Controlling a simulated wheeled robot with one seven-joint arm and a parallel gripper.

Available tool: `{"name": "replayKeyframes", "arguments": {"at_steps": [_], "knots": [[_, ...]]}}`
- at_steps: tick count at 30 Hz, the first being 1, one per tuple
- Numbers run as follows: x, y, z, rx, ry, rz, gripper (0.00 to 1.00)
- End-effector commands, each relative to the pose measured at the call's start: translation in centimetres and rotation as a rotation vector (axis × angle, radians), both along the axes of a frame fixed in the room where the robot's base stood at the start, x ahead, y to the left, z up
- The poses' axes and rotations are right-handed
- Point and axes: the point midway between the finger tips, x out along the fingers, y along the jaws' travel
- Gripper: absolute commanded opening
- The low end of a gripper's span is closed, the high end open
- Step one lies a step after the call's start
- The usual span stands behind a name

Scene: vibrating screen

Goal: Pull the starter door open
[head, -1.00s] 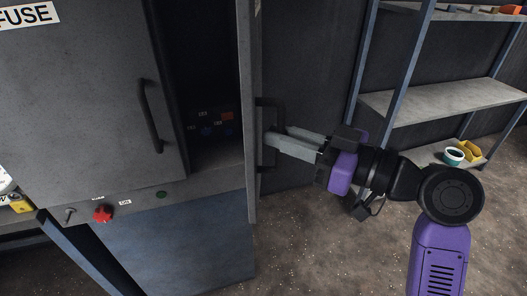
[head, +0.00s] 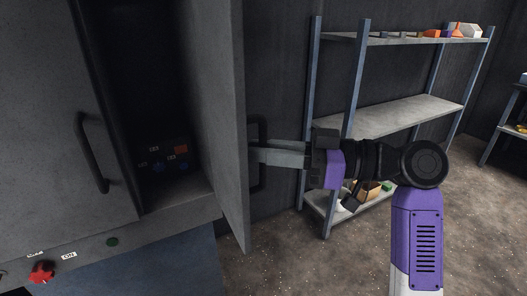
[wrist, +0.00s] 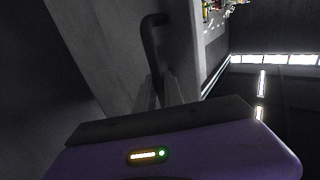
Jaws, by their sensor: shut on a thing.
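The starter door (head: 215,110) is a grey panel swung partly open on the cabinet, its inner face towards me in the head view. Its dark handle (head: 262,130) is on the far side, beyond the door's free edge. My gripper (head: 256,155) is shut on the handle from the right. In the wrist view the handle (wrist: 152,50) rises from between my fingers (wrist: 160,92) beside the door face (wrist: 100,40). The fingertips are partly hidden by the door edge in the head view.
Inside the open compartment are small blue and orange parts (head: 181,150). A second door with a handle (head: 91,152) is closed at left. A red knob (head: 41,271) is on the panel below. A shelf rack (head: 390,115) stands close behind my wrist.

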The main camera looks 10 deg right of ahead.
Motion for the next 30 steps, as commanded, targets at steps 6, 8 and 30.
{"name": "replayKeyframes", "arguments": {"at_steps": [6, 8, 30], "knots": [[0.2, 0.2, 0.0, 0.0, 0.0, -0.004, 0.3], [0.2, 0.1, 0.0, 0.0, 0.0, -0.003, 0.3], [-2.4, -6.0, -0.1, 0.0, 0.0, -0.004, 0.3]]}}
